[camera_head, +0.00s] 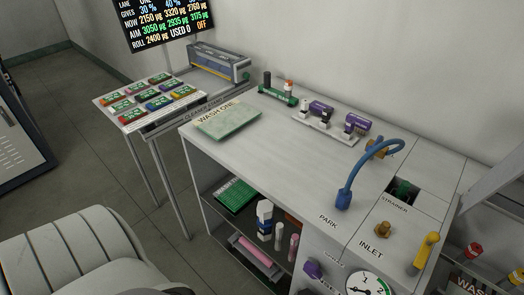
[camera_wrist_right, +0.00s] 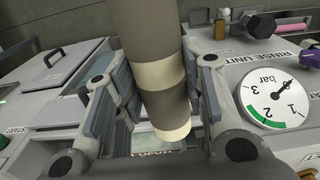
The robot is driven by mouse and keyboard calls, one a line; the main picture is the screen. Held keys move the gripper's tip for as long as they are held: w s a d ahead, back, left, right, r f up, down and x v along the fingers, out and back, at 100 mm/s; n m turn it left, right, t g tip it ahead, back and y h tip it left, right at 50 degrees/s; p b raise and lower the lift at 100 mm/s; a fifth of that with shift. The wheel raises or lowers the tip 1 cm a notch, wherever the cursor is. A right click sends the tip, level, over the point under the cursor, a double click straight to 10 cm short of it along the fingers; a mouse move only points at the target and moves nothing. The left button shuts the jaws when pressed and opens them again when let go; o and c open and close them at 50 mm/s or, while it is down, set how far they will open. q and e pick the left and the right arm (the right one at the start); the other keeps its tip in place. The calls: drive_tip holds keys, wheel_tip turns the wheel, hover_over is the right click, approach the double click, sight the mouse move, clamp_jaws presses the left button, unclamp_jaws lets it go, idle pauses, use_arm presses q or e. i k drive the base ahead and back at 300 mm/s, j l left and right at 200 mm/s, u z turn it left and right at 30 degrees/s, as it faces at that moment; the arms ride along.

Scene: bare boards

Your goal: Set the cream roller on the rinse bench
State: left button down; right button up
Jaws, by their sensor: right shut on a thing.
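In the right wrist view, my right gripper (camera_wrist_right: 158,88) is shut on a thick cylinder, which looks like the cream roller (camera_wrist_right: 160,72). It is grey-brown with a cream band and a cream lower end, and its top runs out of the picture. It stands slightly tilted between the pads. What is directly under it is mostly hidden. The grey-white bench (camera_head: 270,145) in the head view, with PARK and INLET printed on it, seems to be the rinse bench. Neither gripper shows in the head view.
A green WASH ONE mat (camera_head: 228,118), a rack of purple-capped items (camera_head: 325,122) and a blue hose (camera_head: 346,180) occupy the bench. A gauge (camera_head: 362,286) on its front also shows in the wrist view (camera_wrist_right: 275,103). A pink roller (camera_head: 258,256) lies on the shelf. The bench middle is clear.

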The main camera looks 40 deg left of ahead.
sight(281, 162)
drive_tip(key=j, duration=0.8)
drive_tip(key=k+j+z, duration=0.1)
drive_tip(key=j, duration=0.7)
drive_tip(key=k+j, duration=0.1)
drive_tip(key=j, duration=0.65)
